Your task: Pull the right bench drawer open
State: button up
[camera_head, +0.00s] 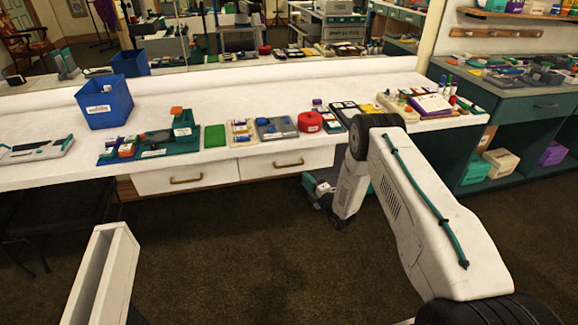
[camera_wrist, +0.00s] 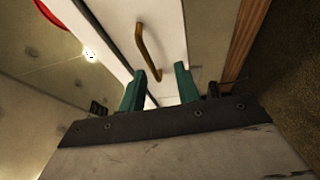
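The right bench drawer (camera_head: 262,169) has a white front with a brass bar handle (camera_head: 289,164). It looks shut, its front about level with the left drawer beside it. My gripper (camera_head: 312,184) is low in front of the bench, below and to the right of that handle in the head view. In the wrist view, the teal fingers of my gripper (camera_wrist: 159,70) are apart with nothing held. The brass handle (camera_wrist: 147,48) stands just ahead of them, its near end close to the gap between the fingertips. I cannot tell whether they touch.
The left drawer (camera_head: 182,180) has a similar handle. A blue bin (camera_head: 104,103), a red roll (camera_head: 310,122) and several small items stand on the white benchtop (camera_head: 230,88). A teal shelf unit (camera_head: 522,112) stands at right. The floor before the drawers is clear.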

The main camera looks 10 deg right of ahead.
aim_at(292, 168)
jog(key=shift+n+t+y, duration=0.3)
jog(key=shift+n+t, duration=0.1)
jog(key=shift+n, duration=0.3)
jog(key=shift+w+a+r, duration=0.5)
jog(key=shift+w+a, duration=0.35)
jog(key=shift+w, duration=0.3)
jog(key=shift+w+a+r, duration=0.45)
jog(key=shift+w+a, duration=0.4)
jog(key=shift+w, duration=0.25)
jog(key=shift+w+a+r, duration=0.5)
jog(key=shift+w+a, duration=0.35)
jog(key=shift+w, duration=0.3)
grip_shut()
jog(key=shift+d, duration=0.15)
